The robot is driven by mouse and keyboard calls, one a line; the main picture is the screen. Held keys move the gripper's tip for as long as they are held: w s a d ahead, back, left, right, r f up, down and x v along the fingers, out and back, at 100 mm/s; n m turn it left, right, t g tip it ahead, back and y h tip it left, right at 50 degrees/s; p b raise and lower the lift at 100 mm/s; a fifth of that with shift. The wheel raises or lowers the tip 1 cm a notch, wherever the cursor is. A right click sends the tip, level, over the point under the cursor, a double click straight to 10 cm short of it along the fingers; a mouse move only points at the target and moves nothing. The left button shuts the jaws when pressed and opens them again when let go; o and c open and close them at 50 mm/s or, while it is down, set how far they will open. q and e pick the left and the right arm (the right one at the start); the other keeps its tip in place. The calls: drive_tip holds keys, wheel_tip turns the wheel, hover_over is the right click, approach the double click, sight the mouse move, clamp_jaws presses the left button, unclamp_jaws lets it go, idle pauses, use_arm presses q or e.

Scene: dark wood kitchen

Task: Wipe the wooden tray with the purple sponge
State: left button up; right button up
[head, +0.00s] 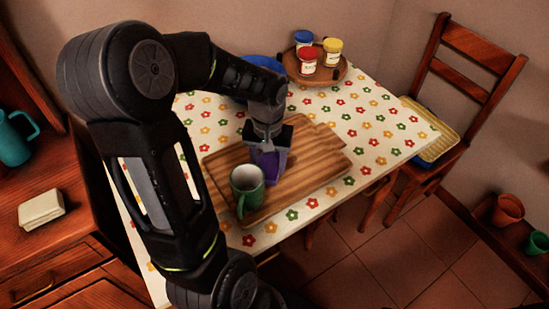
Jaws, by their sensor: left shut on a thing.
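The wooden tray (312,166) lies on the table with the flowered cloth. My left gripper (268,158) points down over the tray's middle and is shut on the purple sponge (270,166). The sponge is mostly hidden by the fingers, and its lower end is low at the tray's surface, though I cannot tell for certain that it touches. A green mug (246,188) stands on the front left part of the tray, close beside the sponge. My right gripper is not in view.
A round wooden stand (318,72) with blue, red and yellow-lidded jars is at the table's back. A blue bowl (262,64) is partly hidden behind my arm. A chair (468,90) stands to the right. The cloth right of the tray (385,130) is clear.

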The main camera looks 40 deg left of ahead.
use_arm(q)
drive_tip(key=shift+s+a, duration=0.1)
drive_tip(key=shift+s, duration=0.4)
drive_tip(key=shift+f, duration=0.1)
drive_tip(key=shift+w, duration=0.15)
drive_tip(key=shift+w+d, duration=0.25)
drive_tip(key=shift+w, duration=0.4)
drive_tip(key=shift+w+d, duration=0.2)
drive_tip(key=shift+w, duration=0.45)
drive_tip(key=shift+w+d, duration=0.25)
drive_tip(key=shift+w, duration=0.55)
drive_tip(key=shift+w+d, duration=0.2)
drive_tip(key=shift+w, duration=0.55)
